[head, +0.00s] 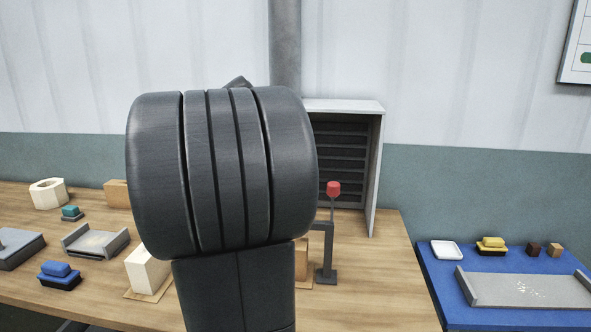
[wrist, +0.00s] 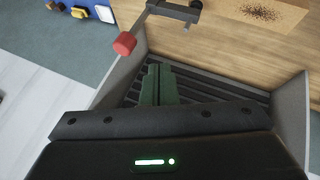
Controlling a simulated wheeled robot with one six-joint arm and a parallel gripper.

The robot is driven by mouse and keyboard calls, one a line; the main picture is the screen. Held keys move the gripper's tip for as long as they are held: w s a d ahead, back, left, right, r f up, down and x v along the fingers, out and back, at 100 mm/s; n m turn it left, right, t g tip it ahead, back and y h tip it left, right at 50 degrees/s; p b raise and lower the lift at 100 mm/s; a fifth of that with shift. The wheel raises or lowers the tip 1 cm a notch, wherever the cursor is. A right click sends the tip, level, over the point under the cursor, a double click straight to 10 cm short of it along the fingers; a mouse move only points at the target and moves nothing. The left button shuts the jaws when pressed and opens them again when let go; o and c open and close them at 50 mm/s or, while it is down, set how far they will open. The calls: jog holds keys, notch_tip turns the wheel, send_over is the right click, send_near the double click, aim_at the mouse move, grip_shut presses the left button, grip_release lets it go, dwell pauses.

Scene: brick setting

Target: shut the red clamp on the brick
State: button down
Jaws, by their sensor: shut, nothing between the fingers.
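The red clamp shows in the head view as a red knob (head: 333,188) at the top of an upright rod, above a dark grey post (head: 326,262). A tan block (head: 301,258) beside the post is mostly hidden behind my arm, so I cannot tell whether the clamp touches it. In the wrist view the red knob (wrist: 124,43) is at upper left, on a grey lever leading to the dark clamp body (wrist: 178,11). My gripper (wrist: 159,70) is shut and empty, to the right of the knob and apart from it in that picture. The head view hides its fingers.
A grey slatted booth (head: 376,170) stands behind the clamp; its dark slats (wrist: 215,85) lie beyond my fingers in the wrist view. A cream block (head: 147,270), a grey tray (head: 95,241) and brushes occupy the left. A blue table (head: 440,290) stands at right.

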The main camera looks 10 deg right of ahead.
aim_at(330, 186)
jog(key=w+d+f+p, duration=0.1)
jog(key=w+d+f, duration=0.1)
jog(key=d+f, duration=0.4)
jog(key=shift+w+d, duration=0.35)
jog(key=shift+d, duration=0.5)
jog(key=shift+s+d+r+y+p, duration=0.15)
jog(key=shift+d+y+p, duration=0.2)
jog(key=shift+p, duration=0.25)
jog(key=shift+d, duration=0.15)
jog(key=shift+s+d+r+m+y+p, duration=0.1)
jog(key=shift+d+r+m+y+p, duration=0.1)
jog(key=shift+d+y+p, duration=0.25)
jog(key=shift+s+d+r+m+y+p, duration=0.1)
jog(key=shift+d+r+m+p, duration=0.1)
jog(key=shift+p, duration=0.45)
jog(key=s+d+f+m+t+y+p, duration=0.1)
jog(key=s+d+f+m+t+y, duration=0.1)
jog(key=d+f+y, duration=0.2)
jog(key=shift+s+d+t+y, duration=0.4)
jog(key=shift+d+y, duration=1.5)
jog(key=shift+d, duration=0.9)
